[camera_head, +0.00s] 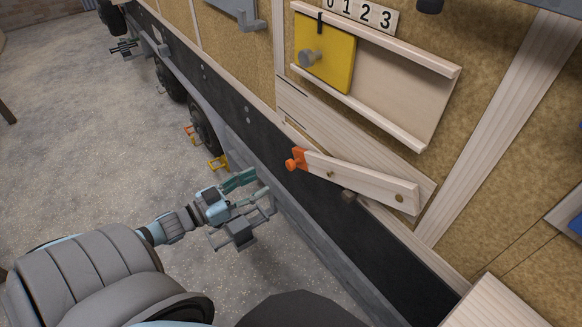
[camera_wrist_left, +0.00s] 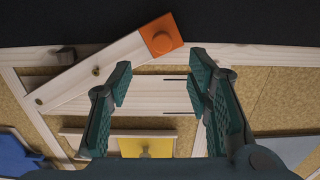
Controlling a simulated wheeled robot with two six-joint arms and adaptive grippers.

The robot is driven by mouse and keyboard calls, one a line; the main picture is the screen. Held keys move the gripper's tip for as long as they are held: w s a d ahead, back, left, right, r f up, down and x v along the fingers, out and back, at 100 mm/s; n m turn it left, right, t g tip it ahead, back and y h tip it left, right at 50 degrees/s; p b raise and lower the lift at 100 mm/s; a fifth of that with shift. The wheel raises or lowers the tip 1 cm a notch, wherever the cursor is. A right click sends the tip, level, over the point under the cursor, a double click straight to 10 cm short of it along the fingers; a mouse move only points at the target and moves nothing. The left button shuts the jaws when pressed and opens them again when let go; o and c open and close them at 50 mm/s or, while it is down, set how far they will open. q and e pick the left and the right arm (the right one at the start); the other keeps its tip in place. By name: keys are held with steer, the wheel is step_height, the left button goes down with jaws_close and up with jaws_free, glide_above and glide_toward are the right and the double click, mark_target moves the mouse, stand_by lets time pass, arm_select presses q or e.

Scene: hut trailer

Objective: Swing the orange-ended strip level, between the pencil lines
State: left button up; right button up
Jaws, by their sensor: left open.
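The pale wooden strip (camera_head: 358,180) has an orange end (camera_head: 298,160) with a knob. It slants against a backing board (camera_head: 335,140), orange end off the board over the black band. A dark pivot shows at its other end. In the left wrist view the strip (camera_wrist_left: 105,72) also slants, its orange end (camera_wrist_left: 161,36) beyond the fingertips. Two dark pencil lines (camera_wrist_left: 178,78) show between the fingers there. My left gripper (camera_head: 255,194) is open and empty, apart from the strip, to the left of its orange end. My right gripper is not in view.
A small dark block (camera_head: 348,196) sits just under the strip. Above is a railed panel (camera_head: 400,98) with a yellow sliding door (camera_head: 322,60) and knob. Wheels and a grey trailer edge run along the left. Open floor (camera_head: 90,130) lies left of my arm.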

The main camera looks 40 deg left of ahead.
mark_target(288, 167)
arm_select(q)
steer(key=b+x, duration=0.1)
steer(key=x, duration=0.2)
steer(key=b+x, duration=0.2)
steer(key=x, duration=0.2)
steer(key=shift+w+f, duration=0.25)
steer(key=x, duration=0.4)
steer(key=shift+w+r, duration=0.15)
steer(key=shift+w, duration=0.15)
steer(key=shift+c, duration=0.2)
jaws_close()
